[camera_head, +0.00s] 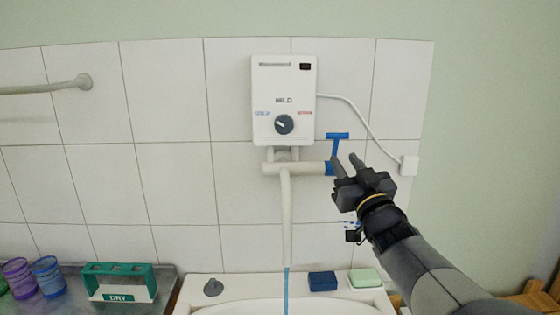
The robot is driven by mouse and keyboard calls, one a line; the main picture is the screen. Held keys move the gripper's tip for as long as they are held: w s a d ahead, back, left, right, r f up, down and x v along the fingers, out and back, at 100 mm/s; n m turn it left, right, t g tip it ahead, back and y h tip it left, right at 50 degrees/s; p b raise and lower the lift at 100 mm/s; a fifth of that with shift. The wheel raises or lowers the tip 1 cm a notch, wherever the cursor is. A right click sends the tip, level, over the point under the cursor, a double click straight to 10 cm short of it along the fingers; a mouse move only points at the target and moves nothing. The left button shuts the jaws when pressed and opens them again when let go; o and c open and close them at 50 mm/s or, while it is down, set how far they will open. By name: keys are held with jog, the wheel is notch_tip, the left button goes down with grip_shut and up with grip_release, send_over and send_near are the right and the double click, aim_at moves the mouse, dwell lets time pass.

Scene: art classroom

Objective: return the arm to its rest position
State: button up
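My gripper (345,161) is at the right of centre, in front of the tiled wall. Its two dark fingers point up and to the left and stand apart, with nothing visible between them. The fingertips are close to the blue T-shaped tap handle (337,136) on the white pipe under the water heater. One finger overlaps the lower part of the handle in the picture; I cannot tell whether they touch. My grey arm reaches in from the lower right.
The white heater (284,97) hangs above the pipe. A blue stream (286,282) falls from the spout into the white basin (240,308). A blue sponge (322,281) and green soap (364,278) lie on its rim. A green rack (119,269) and cups (47,277) stand left.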

aim_at(336, 149)
jog(key=p+x, duration=0.1)
jog(key=x, duration=0.6)
jog(key=shift+s+d+p, duration=0.1)
jog(key=shift+s+p, duration=0.05)
jog(key=shift+p, duration=0.35)
jog(key=shift+f, duration=0.1)
jog(key=shift+f+b, duration=0.1)
jog(key=shift+b, duration=0.4)
jog(key=b+v, duration=0.2)
jog(key=v, duration=0.9)
jog(key=p+x, duration=0.1)
jog(key=x, duration=0.6)
jog(key=p+x, duration=0.1)
jog(key=x, duration=0.3)
jog(key=shift+r+p, duration=0.35)
jog(key=shift+r+g+p, duration=0.1)
jog(key=shift+g+p, duration=0.2)
jog(key=shift+p, duration=0.65)
jog(key=shift+p, duration=0.4)
jog(key=shift+w+g+h+p, duration=0.35)
jog(key=shift+g+h+p, duration=0.05)
jog(key=shift+p, duration=0.85)
